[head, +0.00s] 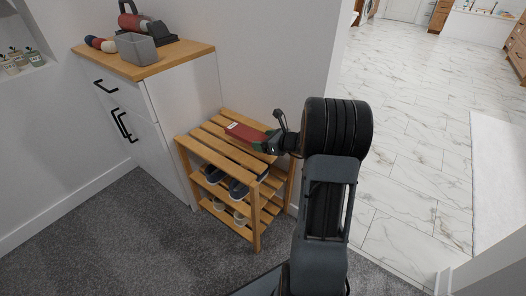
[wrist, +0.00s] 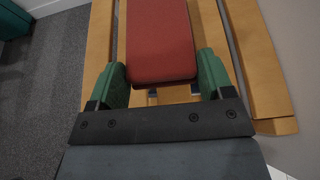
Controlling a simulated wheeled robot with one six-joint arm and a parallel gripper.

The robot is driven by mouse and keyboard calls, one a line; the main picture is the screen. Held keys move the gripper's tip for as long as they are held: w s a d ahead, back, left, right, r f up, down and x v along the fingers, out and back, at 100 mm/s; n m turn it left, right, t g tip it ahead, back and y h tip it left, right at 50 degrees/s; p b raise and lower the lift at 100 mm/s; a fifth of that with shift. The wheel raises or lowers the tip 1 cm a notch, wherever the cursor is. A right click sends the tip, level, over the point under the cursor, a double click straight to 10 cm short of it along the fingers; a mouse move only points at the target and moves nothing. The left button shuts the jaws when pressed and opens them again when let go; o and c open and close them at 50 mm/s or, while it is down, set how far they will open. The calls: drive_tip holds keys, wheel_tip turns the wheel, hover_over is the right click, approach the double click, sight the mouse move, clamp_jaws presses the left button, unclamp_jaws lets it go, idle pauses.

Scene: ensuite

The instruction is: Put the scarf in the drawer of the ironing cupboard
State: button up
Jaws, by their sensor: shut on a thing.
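The scarf appears as a flat, folded red piece (head: 244,132) with a white label, over the top slats of the wooden shoe rack. My gripper (head: 268,144) is at its right end. In the wrist view the green fingers stand on either side of the red scarf (wrist: 160,42), shut on its near end. I cannot tell whether the scarf touches the slats. The white ironing cupboard (head: 177,92) stands left of the rack. Its upper front, with a black handle (head: 105,87), looks like the drawer and appears shut.
The shoe rack (head: 256,215) holds several shoes on its lower shelves, close to the cupboard's right side. On the cupboard top are an iron (head: 136,22), a grey bin (head: 136,48) and a striped roll (head: 100,44). Grey carpet (head: 110,235) before the cupboard is clear.

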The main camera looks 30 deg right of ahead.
drive_tip(key=shift+w+d+f, duration=0.1)
drive_tip(key=shift+w+f, duration=0.3)
drive_tip(key=shift+f, duration=0.2)
drive_tip(key=shift+w+f+b, duration=0.15)
drive_tip(key=shift+f+b, duration=0.7)
drive_tip(key=shift+f, duration=0.7)
drive_tip(key=shift+f, duration=0.1)
drive_tip(key=shift+f, duration=0.1)
drive_tip(key=o, duration=1)
drive_tip(key=shift+c, duration=0.2)
